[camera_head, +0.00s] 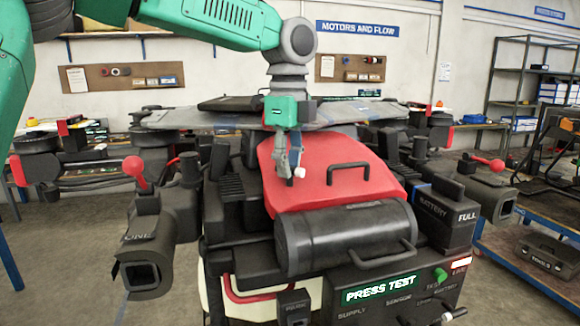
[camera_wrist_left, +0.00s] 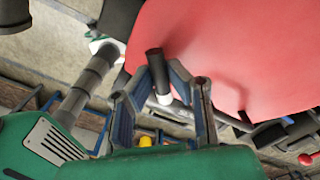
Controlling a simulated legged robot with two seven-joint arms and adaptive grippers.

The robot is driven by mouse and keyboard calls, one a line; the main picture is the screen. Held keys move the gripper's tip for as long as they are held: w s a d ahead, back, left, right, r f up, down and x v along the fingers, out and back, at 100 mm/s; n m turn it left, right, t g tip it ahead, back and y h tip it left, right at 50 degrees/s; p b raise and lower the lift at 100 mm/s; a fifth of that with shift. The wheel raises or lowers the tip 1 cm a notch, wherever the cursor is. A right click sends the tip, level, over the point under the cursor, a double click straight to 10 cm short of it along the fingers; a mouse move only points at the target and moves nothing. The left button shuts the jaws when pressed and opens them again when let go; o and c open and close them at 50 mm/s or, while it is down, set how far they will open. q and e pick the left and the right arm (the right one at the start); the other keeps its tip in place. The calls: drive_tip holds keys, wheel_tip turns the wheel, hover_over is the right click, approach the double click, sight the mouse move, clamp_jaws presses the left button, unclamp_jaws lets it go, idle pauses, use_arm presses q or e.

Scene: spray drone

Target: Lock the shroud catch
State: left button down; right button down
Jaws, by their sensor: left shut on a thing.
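The red shroud (camera_head: 330,172) with a black handle (camera_head: 348,172) covers the middle of the drone. My left gripper (camera_head: 293,168) points down at the shroud's left part, with its fingers closed in. A white tip shows at its fingertips, just above the red surface. In the left wrist view, the two fingers (camera_wrist_left: 163,93) are on either side of a small black cylindrical piece with a white end (camera_wrist_left: 156,68), which looks like the shroud catch. The fingers hide part of it, and I cannot tell its locked state. The red shroud (camera_wrist_left: 230,50) fills the upper right there. My right gripper is not in view.
A black cylinder tank (camera_head: 345,238) lies in front of the shroud. A press test panel (camera_head: 390,290) is below it, and a battery block (camera_head: 447,212) is at the right. Dark nozzles with red knobs stick out on both sides. Benches and shelves stand behind.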

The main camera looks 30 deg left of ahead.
use_arm(q)
drive_tip(key=shift+w+r+n, duration=0.1)
drive_tip(key=shift+n, duration=0.7)
drive_tip(key=n, duration=0.2)
drive_tip(key=shift+n, duration=0.3)
drive_tip(key=n, duration=0.5)
drive_tip(key=shift+n, duration=0.3)
drive_tip(key=c, duration=1.7)
unclamp_jaws()
drive_tip(key=shift+o, duration=1.2)
drive_tip(key=shift+w, duration=0.2)
